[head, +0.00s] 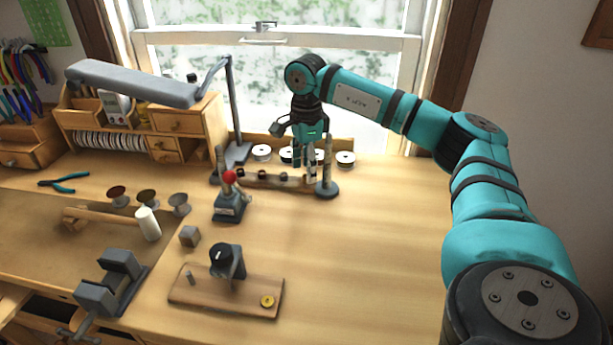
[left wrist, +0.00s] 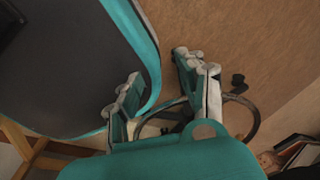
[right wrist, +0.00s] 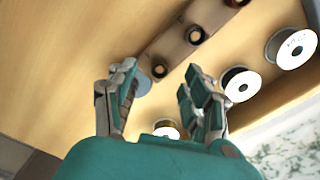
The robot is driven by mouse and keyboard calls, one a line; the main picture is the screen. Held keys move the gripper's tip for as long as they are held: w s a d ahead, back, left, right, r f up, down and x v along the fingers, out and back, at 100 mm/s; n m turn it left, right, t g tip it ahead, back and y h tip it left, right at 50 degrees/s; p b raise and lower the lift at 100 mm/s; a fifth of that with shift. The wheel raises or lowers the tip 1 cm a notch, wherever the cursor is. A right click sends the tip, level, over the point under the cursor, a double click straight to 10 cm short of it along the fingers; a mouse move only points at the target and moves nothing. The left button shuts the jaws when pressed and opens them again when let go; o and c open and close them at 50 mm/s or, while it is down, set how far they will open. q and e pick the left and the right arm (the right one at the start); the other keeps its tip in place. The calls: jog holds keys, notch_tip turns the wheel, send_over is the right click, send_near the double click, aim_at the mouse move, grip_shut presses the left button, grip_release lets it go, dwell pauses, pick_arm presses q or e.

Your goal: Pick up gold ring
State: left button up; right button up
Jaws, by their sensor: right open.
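A wooden bar (head: 262,181) at the back of the bench carries a row of small dark-looking rings. In the right wrist view the bar (right wrist: 170,46) shows rings with brownish or coppery rims, including a middle ring (right wrist: 195,35) and a nearer ring (right wrist: 160,71). I cannot tell which one is gold. My right gripper (head: 311,174) points down by the bar's right end, beside a grey tapered post (head: 327,172). In the right wrist view this gripper (right wrist: 160,88) is open with nothing between its fingers. My left gripper (left wrist: 165,90) is open and empty, away from the bench top.
White-faced spools (head: 345,158) stand behind the bar. A red-knobbed tool (head: 229,200) stands in front. A grey lamp (head: 135,82) overhangs the left. The bench's right side is clear.

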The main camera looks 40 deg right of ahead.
notch_tip(320, 180, down, 2)
jog(key=c, duration=0.9)
jog(key=shift+r, duration=0.2)
